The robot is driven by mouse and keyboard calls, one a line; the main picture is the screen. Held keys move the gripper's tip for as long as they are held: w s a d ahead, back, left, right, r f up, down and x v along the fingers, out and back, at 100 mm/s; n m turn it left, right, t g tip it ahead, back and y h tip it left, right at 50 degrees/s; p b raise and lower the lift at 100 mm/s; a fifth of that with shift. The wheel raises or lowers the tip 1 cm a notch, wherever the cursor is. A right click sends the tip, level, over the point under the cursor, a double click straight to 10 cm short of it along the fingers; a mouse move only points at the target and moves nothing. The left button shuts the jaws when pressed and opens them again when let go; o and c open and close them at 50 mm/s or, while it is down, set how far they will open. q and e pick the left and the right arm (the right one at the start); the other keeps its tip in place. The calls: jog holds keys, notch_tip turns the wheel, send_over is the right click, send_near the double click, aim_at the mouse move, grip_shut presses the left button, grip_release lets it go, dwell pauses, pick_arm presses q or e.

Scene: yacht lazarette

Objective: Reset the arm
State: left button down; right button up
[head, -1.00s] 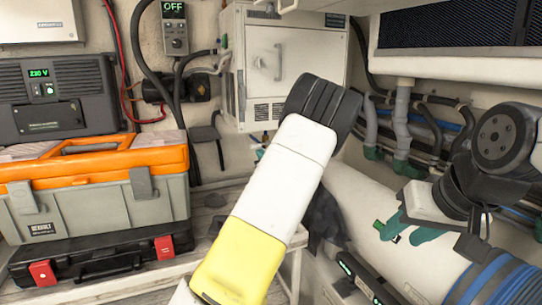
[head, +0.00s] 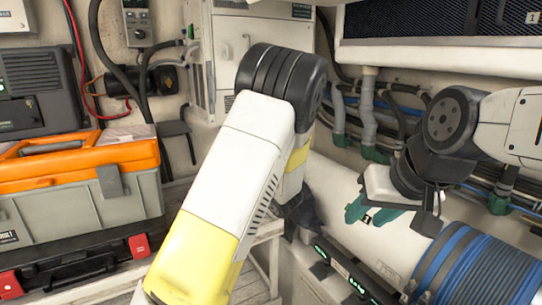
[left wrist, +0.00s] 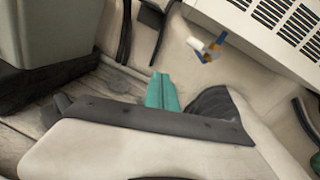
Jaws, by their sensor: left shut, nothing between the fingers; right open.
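My left arm (head: 225,160), white and yellow with a black joint, rises through the middle of the head view and bends down behind that joint. Its gripper is hidden there. In the left wrist view the teal fingers of my left gripper (left wrist: 162,92) are together, with nothing between them. My right arm (head: 450,115) comes in from the right. Its right gripper (head: 368,211), with green fingers, is open and empty above a large white cylinder-like surface (head: 335,190).
An orange-lidded grey toolbox (head: 80,205) stands at the left on a black case (head: 75,268). A white wall cabinet (head: 232,45) and pipes (head: 365,110) are behind. A blue hose coil (head: 475,270) is at lower right. A vented white panel (left wrist: 265,30) is in the left wrist view.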

pick_arm(q)
jog(key=s+a+n+g+h, duration=0.2)
jog(key=s+a+n+g, duration=0.3)
jog(key=s+n, duration=0.3)
jog(key=s+a+n+g+h, duration=0.1)
jog(key=s+a+n+g, duration=0.45)
jog(key=s, duration=0.55)
jog(key=s+d+r+n+t+h, duration=0.2)
jog(key=s+d+r+n+h, duration=0.2)
jog(key=s+d, duration=0.3)
jog(key=s+d+r+n+t+h, duration=0.1)
jog(key=s+d+r+n+h, duration=0.3)
jog(key=s+d+n+h, duration=0.2)
jog(key=shift+s+d+n+t+h, duration=0.35)
jog(key=shift+s+d+n+h, duration=0.1)
jog(key=shift+s, duration=0.3)
